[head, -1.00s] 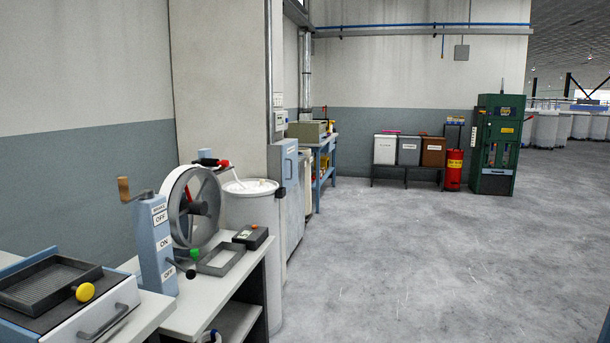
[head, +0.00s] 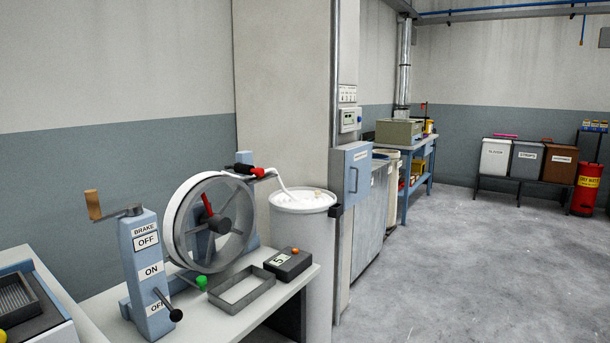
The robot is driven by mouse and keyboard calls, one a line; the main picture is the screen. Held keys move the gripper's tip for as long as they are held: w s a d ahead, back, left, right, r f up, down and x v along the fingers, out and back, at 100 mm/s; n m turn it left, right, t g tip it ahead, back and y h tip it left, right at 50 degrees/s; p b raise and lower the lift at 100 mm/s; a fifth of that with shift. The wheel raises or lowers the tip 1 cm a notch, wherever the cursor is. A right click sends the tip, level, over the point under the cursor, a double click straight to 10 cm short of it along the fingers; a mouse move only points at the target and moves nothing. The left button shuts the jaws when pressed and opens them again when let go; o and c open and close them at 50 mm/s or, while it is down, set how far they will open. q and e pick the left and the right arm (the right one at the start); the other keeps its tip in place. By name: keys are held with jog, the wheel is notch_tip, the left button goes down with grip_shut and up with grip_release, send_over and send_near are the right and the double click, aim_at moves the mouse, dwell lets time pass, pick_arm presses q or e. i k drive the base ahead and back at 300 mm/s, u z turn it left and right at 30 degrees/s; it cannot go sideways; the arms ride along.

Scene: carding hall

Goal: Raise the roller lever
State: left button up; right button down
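A wooden-handled crank (head: 94,204) sits at the post's top. Behind is a large grey wheel or drum (head: 212,225) with a red handle inside. A green knob (head: 201,282) sits at its base and a red knob (head: 258,171) on a black arm above. I cannot tell which part is called the roller lever. Neither gripper is in view.
The bench (head: 232,320) also holds an open grey frame (head: 243,291) and a black box (head: 288,264) with an orange button. A white drum (head: 304,226) and a blue wall cabinet (head: 352,172) stand beyond. The floor (head: 450,270) at right is clear.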

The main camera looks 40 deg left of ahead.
aim_at(244, 169)
jog(key=u, duration=0.65)
jog(key=i, duration=1.45)
jog(key=u, duration=1.25)
